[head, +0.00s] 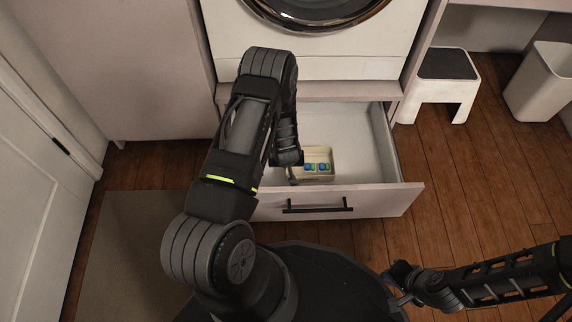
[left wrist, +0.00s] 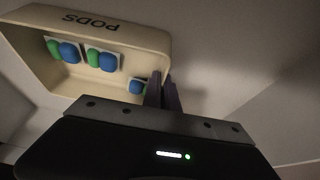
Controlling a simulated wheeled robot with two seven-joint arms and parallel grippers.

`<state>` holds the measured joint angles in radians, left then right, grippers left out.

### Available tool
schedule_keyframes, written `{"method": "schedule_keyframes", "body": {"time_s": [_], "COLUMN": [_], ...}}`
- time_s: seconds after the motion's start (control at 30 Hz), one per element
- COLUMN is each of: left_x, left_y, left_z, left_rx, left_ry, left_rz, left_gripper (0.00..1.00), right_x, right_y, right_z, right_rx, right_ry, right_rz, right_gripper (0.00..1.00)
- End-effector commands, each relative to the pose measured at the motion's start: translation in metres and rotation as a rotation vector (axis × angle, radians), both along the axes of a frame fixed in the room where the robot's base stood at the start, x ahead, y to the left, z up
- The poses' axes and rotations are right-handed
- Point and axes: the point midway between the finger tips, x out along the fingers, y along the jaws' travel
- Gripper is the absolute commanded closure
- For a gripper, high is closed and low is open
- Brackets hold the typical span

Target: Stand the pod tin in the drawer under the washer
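The pod tin (head: 325,176) is a small cream open box with blue and green pods inside. It is in the open drawer (head: 375,201) under the washer, near the front panel. In the left wrist view the tin (left wrist: 115,20) shows its "PODS" lettering and open side. My left gripper (head: 292,178) reaches down into the drawer at the tin's left side, partly hidden by my arm. Its fingers (left wrist: 162,92) are close together at the tin's edge, seemingly pinching its wall. Whether the tin touches the drawer floor is unclear. My right gripper (head: 394,287) is empty, its fingers apart, outside the drawer.
The washer (head: 310,45) stands above the drawer. The drawer floor right of the tin is clear. A white step stool (head: 440,100) and a pale bin (head: 540,85) stand to the right. A mat (head: 125,250) lies on the wooden floor at left.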

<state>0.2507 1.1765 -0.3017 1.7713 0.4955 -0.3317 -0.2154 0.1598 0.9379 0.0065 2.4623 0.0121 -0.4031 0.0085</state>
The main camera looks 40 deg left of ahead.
Motion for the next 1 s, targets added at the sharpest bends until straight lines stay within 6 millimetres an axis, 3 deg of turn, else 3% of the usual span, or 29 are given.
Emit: {"method": "schedule_keyframes", "body": {"time_s": [0.33, 0.6, 1.0], "left_x": [0.001, 0.001, -0.001], "left_y": [0.0, 0.0, -0.001], "left_z": [-0.002, -0.001, 0.008], "left_rx": [0.001, 0.001, 0.0], "left_ry": [-0.003, -0.001, -0.001], "left_rz": [0.001, 0.0, 0.0], "left_gripper": [1.0, 0.76, 0.76], "right_x": [0.0, 0.0, 0.0], "right_y": [0.0, 0.0, 0.0], "right_z": [-0.002, -0.001, 0.006], "right_rx": [0.001, 0.001, 0.0], "right_ry": [-0.001, 0.0, 0.001], "right_rz": [0.0, 0.0, 0.0], "right_gripper": [1.0, 1.0, 1.0]}}
